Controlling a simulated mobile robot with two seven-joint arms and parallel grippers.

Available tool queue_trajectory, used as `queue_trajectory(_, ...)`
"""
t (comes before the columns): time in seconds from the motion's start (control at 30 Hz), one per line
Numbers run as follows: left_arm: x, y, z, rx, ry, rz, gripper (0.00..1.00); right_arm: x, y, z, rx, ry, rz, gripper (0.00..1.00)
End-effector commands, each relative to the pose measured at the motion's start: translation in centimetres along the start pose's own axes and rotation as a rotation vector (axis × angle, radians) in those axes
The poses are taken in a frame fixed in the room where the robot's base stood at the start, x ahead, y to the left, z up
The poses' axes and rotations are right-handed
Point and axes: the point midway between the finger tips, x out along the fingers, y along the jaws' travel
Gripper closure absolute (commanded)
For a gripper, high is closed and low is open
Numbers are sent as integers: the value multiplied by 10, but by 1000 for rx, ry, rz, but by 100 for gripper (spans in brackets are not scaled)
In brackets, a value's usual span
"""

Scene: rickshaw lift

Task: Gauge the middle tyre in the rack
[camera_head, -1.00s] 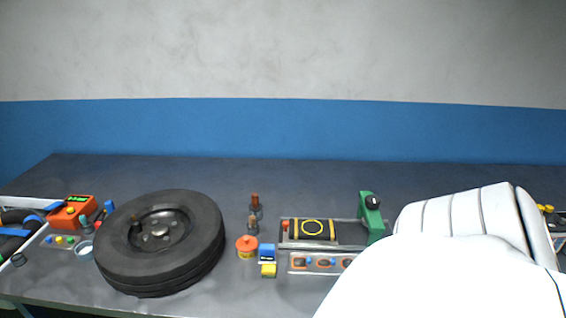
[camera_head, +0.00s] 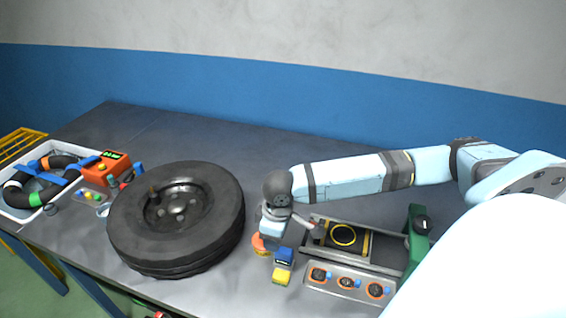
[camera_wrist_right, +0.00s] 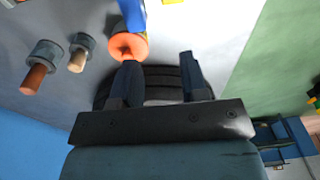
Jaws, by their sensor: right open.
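One black tyre (camera_head: 215,215) on a dark wheel lies flat on the bench, left of centre in the head view; part of it shows behind the fingers in the right wrist view (camera_wrist_right: 160,78). No rack and no middle tyre can be made out. An orange box with a green display (camera_head: 103,166) stands at the left; I cannot tell whether it is a gauge. My right gripper (camera_wrist_right: 157,60) is open and empty, close to an orange round tin (camera_wrist_right: 128,46). In the head view it points down just right of the tyre. My left gripper is not in view.
Blue and yellow blocks (camera_head: 283,265) stand at the bench's front. A tray with a yellow-ringed black pad (camera_head: 343,236) and a green holder (camera_head: 418,235) lies under my right arm. A white bin (camera_head: 16,200) with hoses is at the far left. The back of the bench is clear.

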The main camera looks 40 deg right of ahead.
Motion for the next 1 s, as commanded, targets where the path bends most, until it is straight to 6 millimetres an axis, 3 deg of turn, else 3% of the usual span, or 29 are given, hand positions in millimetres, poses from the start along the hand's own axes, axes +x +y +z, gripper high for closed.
queue_trajectory(0.1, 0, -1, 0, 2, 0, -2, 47, -15, 18, 12, 32, -62, 26, 60)
queue_trajectory(0.23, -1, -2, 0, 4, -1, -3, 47, -11, 23, 19, 45, -88, 32, 60)
queue_trajectory(0.6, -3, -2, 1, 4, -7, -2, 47, 55, 25, 24, 46, -86, 31, 60)
queue_trajectory(0.87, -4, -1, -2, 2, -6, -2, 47, 74, 25, 25, 44, -85, 32, 60)
queue_trajectory(1.0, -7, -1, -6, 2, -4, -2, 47, 96, 26, 26, 44, -86, 33, 60)
